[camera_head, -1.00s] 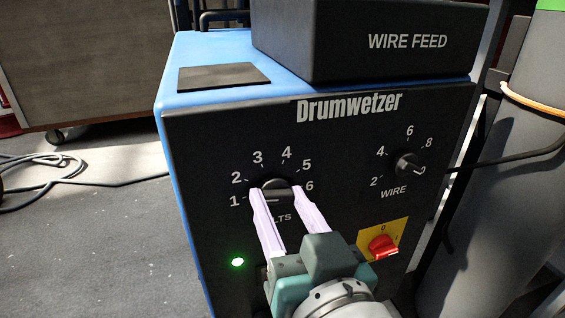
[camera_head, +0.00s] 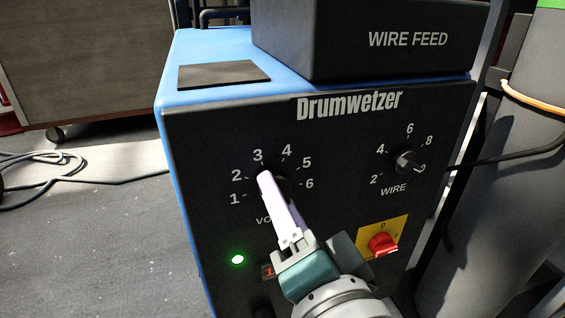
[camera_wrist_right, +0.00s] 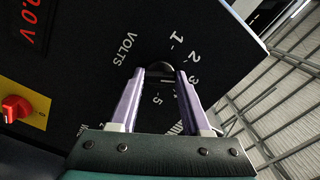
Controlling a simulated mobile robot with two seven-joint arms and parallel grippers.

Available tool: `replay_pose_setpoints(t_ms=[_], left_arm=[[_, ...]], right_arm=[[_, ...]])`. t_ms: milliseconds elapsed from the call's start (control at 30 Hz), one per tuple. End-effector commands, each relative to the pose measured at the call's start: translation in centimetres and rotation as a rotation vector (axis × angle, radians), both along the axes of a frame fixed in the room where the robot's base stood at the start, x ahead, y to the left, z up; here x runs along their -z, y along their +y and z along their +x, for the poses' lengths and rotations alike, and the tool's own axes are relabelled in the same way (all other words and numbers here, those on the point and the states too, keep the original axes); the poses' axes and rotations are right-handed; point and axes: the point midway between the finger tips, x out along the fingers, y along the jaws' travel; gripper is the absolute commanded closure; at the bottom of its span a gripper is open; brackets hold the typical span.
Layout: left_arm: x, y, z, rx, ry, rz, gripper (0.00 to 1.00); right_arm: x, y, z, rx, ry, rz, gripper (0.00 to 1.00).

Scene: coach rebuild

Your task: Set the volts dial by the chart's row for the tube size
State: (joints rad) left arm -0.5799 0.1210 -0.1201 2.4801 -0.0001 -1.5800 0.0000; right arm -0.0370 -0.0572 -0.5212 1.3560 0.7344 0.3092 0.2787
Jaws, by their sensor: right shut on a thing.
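The black volts dial (camera_head: 284,185) is on the welder's dark front panel, ringed by the numbers 1 to 6. My right gripper (camera_head: 267,177) is shut on the dial, its pale fingers on either side of it. In the head view the fingers overlap nearly edge-on and cover most of the knob, so its setting cannot be read there. In the right wrist view the dial (camera_wrist_right: 160,69) sits between the fingertips (camera_wrist_right: 161,72). A red readout (camera_wrist_right: 29,18) there is cut off, ending in ".0 V". No chart shows. My left gripper is not in view.
The wire dial (camera_head: 408,162) and a red switch on a yellow plate (camera_head: 383,244) are to the right of my gripper. A green lamp (camera_head: 237,259) glows at the lower left. A grey cylinder (camera_head: 500,200) stands close on the right; open floor lies left.

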Motion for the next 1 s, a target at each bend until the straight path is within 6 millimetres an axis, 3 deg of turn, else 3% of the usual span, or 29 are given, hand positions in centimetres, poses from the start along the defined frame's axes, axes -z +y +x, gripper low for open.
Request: replay_pose_setpoints(t_ms=[333, 867, 900, 1000], left_arm=[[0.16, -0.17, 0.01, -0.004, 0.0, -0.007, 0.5], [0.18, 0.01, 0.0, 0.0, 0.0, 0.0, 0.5], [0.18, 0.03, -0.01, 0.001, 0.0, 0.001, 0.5], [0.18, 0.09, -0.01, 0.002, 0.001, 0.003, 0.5]], right_arm=[[0.02, 0.04, -0.03, -0.002, 0.044, 0.133, 1.0], [-0.01, 0.04, -0.02, -0.001, 0.051, 0.156, 1.0], [-0.01, 0.04, -0.02, -0.001, 0.051, 0.156, 0.52], [-0.01, 0.04, -0.02, -0.001, 0.051, 0.156, 0.4]])
